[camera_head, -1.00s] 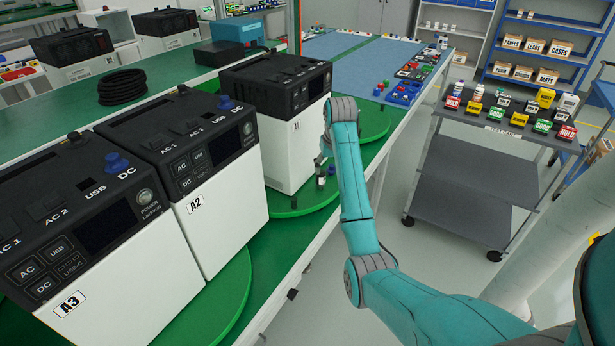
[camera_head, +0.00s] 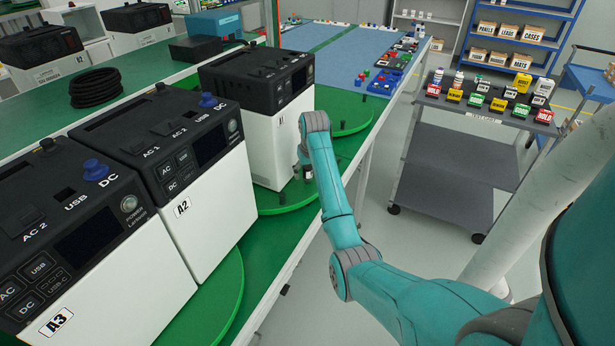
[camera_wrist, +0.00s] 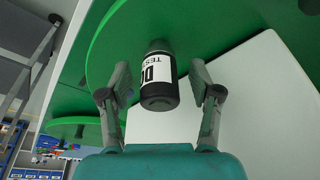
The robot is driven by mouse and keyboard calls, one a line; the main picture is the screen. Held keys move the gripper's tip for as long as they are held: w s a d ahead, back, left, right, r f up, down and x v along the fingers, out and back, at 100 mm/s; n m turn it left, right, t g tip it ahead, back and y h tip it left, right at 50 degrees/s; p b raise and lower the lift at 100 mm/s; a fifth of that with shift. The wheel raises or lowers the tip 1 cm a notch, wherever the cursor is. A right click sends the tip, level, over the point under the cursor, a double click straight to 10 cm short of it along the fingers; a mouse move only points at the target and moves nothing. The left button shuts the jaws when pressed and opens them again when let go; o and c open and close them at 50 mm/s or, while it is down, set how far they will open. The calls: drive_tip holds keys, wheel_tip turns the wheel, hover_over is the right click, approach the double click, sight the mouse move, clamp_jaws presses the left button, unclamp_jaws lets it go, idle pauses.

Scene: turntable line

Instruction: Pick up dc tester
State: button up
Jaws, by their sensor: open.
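The DC tester (camera_wrist: 159,80) is a small black cylinder with a white label reading "DC TES…". In the wrist view it lies between the two fingers of my gripper (camera_wrist: 160,95), with a gap on each side. My gripper is open and empty around it. In the head view my gripper (camera_head: 304,172) is low beside the white front of the far power station (camera_head: 272,140), above the green turntable (camera_head: 290,202). The tester cannot be made out clearly there, as my arm and gripper cover that spot.
Power stations A2 (camera_head: 205,215) and A3 (camera_head: 120,275) stand nearer on the green bench. A blue mat (camera_head: 335,62) with small parts lies at the far end. A grey cart (camera_head: 450,160) with several labelled items stands right, across open floor.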

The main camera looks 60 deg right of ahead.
drive_tip(key=shift+x, duration=1)
clamp_jaws()
drive_tip(key=shift+r, duration=0.1)
